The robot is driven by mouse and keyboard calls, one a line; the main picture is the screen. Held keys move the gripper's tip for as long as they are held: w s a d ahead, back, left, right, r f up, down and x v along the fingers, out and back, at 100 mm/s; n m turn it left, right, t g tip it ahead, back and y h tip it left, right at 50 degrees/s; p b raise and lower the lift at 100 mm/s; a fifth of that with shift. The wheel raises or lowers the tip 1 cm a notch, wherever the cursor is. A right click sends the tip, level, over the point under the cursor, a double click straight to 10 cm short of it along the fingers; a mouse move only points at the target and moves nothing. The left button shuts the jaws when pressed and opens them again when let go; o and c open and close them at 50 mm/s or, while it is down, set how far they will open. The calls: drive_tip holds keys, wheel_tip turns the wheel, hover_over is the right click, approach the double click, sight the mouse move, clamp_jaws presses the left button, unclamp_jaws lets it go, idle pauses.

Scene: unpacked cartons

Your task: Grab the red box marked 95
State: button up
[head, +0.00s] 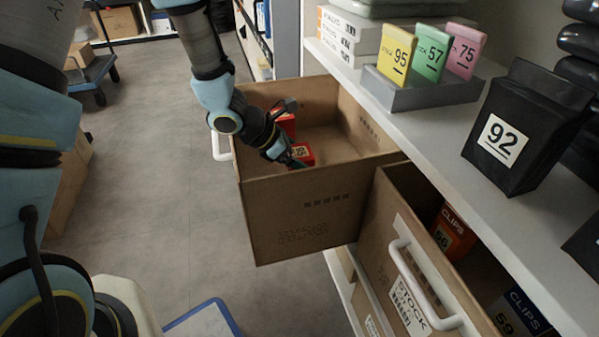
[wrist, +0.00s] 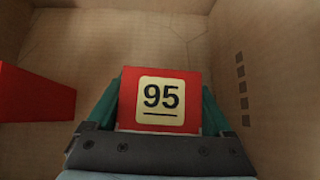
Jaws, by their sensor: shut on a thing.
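The red box marked 95 (wrist: 190,82) is between the fingers of my gripper (wrist: 160,118) in the wrist view, its pale label facing the camera. My gripper is shut on it, one teal finger against each side. In the head view the red box (head: 307,153) is inside the open cardboard drawer (head: 310,212), with my gripper (head: 296,158) at it. Whether the box touches the drawer floor is hard to tell.
Another red box (head: 286,121) lies in the same drawer; it shows at the left in the wrist view (wrist: 35,92). A lower drawer (head: 385,235) is open with an orange box marked 56 (head: 452,232) inside. The shelf holds yellow, green and pink cards and a black bag marked 92 (head: 520,130).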

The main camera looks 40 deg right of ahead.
drive_tip(key=c, duration=0.3)
drive_tip(key=shift+r, duration=0.1)
